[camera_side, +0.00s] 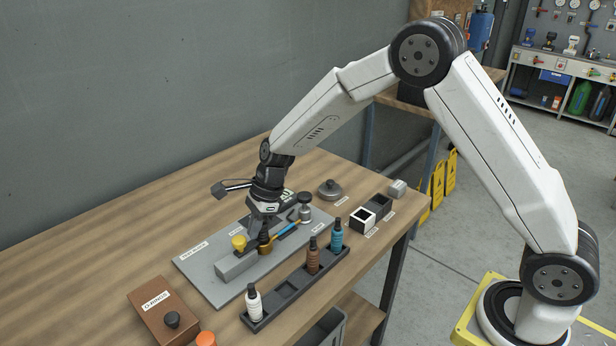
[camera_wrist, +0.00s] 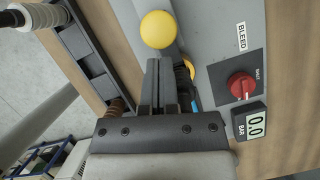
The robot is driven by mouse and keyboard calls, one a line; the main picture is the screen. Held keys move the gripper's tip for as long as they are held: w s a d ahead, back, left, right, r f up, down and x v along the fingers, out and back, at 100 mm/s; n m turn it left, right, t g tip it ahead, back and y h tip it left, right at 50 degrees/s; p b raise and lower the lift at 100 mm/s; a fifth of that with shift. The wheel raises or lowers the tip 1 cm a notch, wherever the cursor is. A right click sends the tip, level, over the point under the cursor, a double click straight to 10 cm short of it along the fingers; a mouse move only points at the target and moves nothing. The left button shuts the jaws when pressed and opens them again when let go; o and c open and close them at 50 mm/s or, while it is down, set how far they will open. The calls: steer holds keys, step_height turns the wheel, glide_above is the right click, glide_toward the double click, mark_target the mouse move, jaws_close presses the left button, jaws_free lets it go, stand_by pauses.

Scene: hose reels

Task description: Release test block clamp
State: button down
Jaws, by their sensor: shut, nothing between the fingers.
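The test block (camera_side: 236,266) is a long grey block on a grey plate (camera_side: 195,262) on the bench. A yellow ball knob (camera_side: 239,243), likely the clamp's handle, stands above it. In the wrist view the yellow knob (camera_wrist: 158,29) is just beyond my fingertips. My gripper (camera_side: 264,240) points down over the block, right of the knob. In the wrist view my gripper (camera_wrist: 158,70) has its fingers together with nothing between them. I cannot tell if they touch the knob. My fingers hide part of the block and a yellow ring (camera_wrist: 188,68) beside them.
A bottle rack (camera_side: 290,291) with a white, a brown and a blue bottle stands in front of the plate. A brown O-rings box (camera_side: 163,308) is at front left. A red bleed knob (camera_wrist: 241,85) and a gauge (camera_wrist: 250,124) are close by. The back left bench is clear.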

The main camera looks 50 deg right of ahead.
mark_target(238, 244)
steer(key=shift+a, duration=1.85)
steer(key=v, duration=1)
steer(key=shift+d, duration=0.1)
